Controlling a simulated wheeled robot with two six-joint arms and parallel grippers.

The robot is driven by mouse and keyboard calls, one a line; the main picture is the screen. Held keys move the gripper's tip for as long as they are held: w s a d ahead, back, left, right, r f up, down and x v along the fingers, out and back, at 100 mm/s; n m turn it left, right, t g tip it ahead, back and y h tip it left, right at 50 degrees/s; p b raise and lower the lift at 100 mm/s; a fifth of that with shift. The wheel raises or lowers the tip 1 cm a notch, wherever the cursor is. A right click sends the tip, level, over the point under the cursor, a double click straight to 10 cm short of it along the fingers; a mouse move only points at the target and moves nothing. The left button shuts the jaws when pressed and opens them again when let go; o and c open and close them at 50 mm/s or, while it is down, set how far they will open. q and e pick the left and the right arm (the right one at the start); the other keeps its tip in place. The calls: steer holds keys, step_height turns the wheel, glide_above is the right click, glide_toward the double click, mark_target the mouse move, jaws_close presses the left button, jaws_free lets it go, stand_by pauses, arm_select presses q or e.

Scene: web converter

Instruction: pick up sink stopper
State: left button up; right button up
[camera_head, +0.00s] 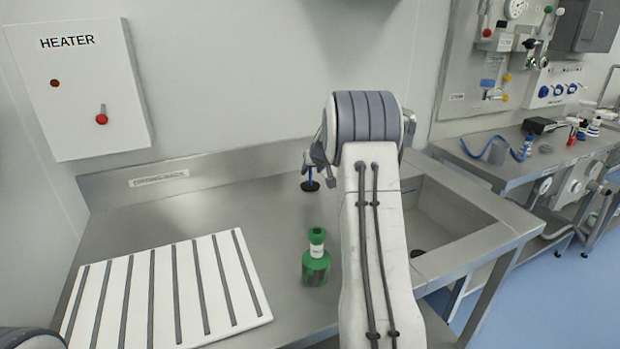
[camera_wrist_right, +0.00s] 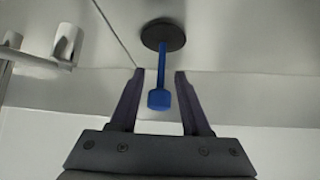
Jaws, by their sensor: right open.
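The sink stopper has a dark round disc and a blue stem with a knob. In the head view the stopper (camera_head: 310,185) stands on the steel counter left of the sink, its top partly hidden by my right gripper (camera_head: 316,165). In the right wrist view the stopper's blue stem (camera_wrist_right: 161,75) points between the open fingers of my right gripper (camera_wrist_right: 160,76), with the knob between them and the disc beyond the tips. The fingers look apart from the stem on both sides. My left gripper is not in view.
A green bottle (camera_head: 316,262) stands on the counter near its front edge. A white ribbed drying rack (camera_head: 163,290) lies at left. The sink basin (camera_head: 450,225) is at right, partly hidden by my right arm. A heater box (camera_head: 80,90) hangs on the wall.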

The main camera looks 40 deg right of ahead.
mark_target(310, 172)
steer(key=shift+p+x, duration=0.85)
steer(key=shift+x, duration=2.2)
jaws_close()
